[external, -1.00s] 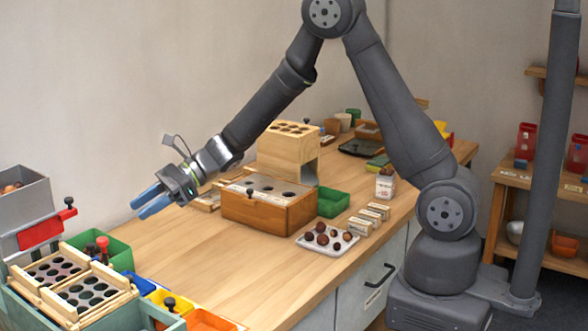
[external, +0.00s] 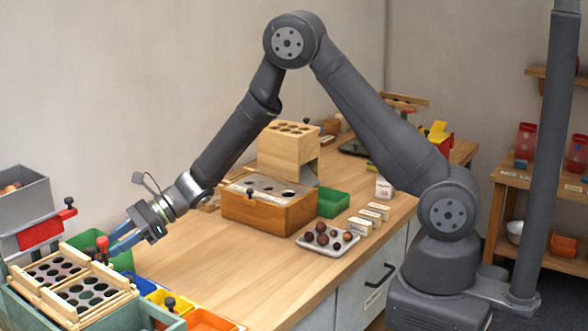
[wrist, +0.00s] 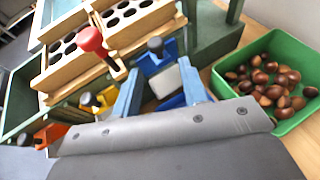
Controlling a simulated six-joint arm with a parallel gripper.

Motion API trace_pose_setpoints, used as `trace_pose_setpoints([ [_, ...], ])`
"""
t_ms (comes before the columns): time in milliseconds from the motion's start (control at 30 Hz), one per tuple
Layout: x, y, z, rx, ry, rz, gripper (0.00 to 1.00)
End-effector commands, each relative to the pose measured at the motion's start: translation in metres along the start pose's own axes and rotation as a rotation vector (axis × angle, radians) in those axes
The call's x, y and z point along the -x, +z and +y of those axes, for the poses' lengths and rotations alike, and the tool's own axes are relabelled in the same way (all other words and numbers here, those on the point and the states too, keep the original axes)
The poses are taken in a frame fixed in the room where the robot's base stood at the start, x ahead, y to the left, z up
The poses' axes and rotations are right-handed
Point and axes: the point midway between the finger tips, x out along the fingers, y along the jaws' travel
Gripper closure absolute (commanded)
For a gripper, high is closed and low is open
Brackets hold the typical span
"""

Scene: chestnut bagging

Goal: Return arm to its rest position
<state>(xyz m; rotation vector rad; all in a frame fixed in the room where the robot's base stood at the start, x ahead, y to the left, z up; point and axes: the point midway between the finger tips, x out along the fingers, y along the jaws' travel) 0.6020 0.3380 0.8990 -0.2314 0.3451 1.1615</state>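My gripper (external: 117,245) has two blue fingers and points down to the left, above the left end of the bench by the green bin (external: 88,236). In the wrist view my gripper (wrist: 160,95) shows its fingers apart, with a gap between them. No held object shows in the external view. A blue bin with a pale patch (wrist: 166,84) shows through the gap in the wrist view; I cannot tell what the patch is.
A wooden holed rack (external: 60,272) and a red-topped knob (wrist: 90,38) are close to the fingers. A green bin of chestnuts (wrist: 228,93) is to the right in the wrist view. A wooden box (external: 268,213) stands mid-bench; bare bench (external: 215,260) lies in front.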

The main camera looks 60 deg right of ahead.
Motion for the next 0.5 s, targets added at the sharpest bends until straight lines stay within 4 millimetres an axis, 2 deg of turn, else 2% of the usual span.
trace_pose_setpoints([
  [100,0.025,0.0,-0.001,-0.001,-0.003,0.0,0.6],
  [500,0.106,0.0,0.0,-0.001,-0.003,0.0,0.6],
])
